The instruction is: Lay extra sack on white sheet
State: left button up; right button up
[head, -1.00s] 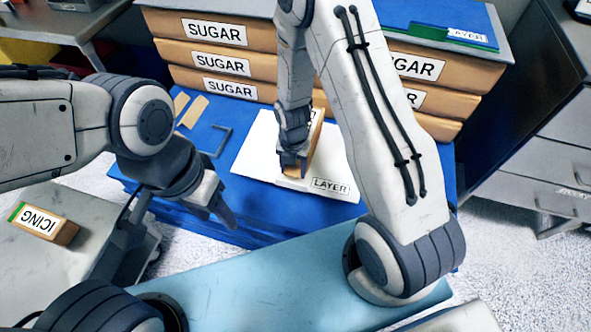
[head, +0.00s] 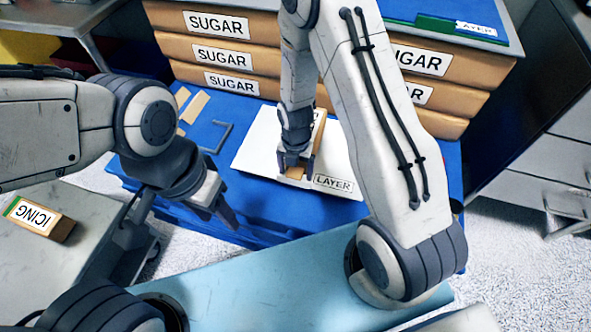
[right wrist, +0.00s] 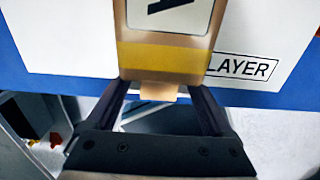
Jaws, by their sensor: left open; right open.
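The white sheet (head: 262,143), marked LAYER, lies on the blue surface in the head view, and it also shows in the right wrist view (right wrist: 60,40). A tan sack (head: 319,133) with a yellow band lies on the sheet. In the right wrist view the sack (right wrist: 165,55) shows part of a label, its letters mostly cut off. My right gripper (head: 296,164) is open, with its fingers on either side of the sack's near end. My left gripper (head: 225,205) is open and empty, left of the sheet near the blue surface's front edge.
Sugar sacks (head: 223,55) are stacked behind the sheet. An icing sack (head: 38,219) with a green band lies on a grey table at left. Small tan pieces (head: 194,108) and a dark angled bracket (head: 217,138) lie left of the sheet. Drawers (head: 545,185) stand at right.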

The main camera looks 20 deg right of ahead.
notch_tip(320, 180, up, 11)
jog(key=p, duration=0.3)
jog(key=s+a+r+m, duration=0.8)
jog(key=r+m, duration=0.2)
jog(key=r, duration=0.1)
jog(key=s+a+r+m+y, duration=0.1)
jog(key=s+r+m, duration=0.5)
jog(key=s+m, duration=0.6)
jog(key=shift+a+r, duration=0.2)
jog(key=shift+a, duration=0.05)
jog(key=shift+w+r, duration=0.1)
